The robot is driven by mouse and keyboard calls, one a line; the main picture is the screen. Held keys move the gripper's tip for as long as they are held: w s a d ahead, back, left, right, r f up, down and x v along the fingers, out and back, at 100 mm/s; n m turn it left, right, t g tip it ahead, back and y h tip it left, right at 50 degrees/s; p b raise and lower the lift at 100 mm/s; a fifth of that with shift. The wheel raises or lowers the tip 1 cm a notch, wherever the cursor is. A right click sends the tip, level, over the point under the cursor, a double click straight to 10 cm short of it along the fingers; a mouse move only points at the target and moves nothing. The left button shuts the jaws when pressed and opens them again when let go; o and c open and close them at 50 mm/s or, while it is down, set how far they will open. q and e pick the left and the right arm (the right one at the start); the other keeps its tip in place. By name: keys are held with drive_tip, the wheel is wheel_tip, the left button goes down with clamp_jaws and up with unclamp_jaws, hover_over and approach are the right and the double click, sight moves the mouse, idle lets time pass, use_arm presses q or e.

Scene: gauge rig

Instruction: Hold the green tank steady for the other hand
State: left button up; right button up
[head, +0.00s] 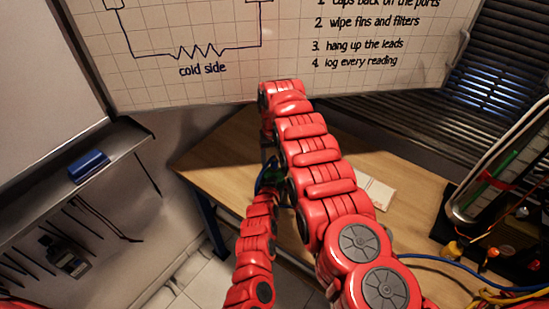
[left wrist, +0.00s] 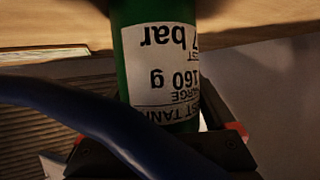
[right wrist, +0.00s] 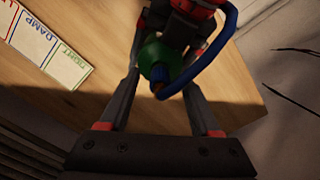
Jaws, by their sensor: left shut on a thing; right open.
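The green tank (left wrist: 160,70) fills the middle of the left wrist view, with a white label whose text is upside down. My left gripper (left wrist: 165,135) is shut on it. In the right wrist view, the tank's rounded green end (right wrist: 152,60) and the blue hose (right wrist: 225,45) show below my left gripper (right wrist: 185,12). My right gripper (right wrist: 165,70) is open, its fingers either side of the tank's end; I cannot tell whether they touch it. In the head view my right gripper (head: 268,158) is small, and the arms mostly hide the tank.
The wooden table (head: 225,155) lies beneath the grippers. A printed card (head: 378,192) lies on it, partly behind my right arm. A rig with hoses (head: 500,200) stands at the right. A shelf (head: 115,150) with a blue block (head: 88,166) is at the left.

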clamp_jaws()
idle(0.5)
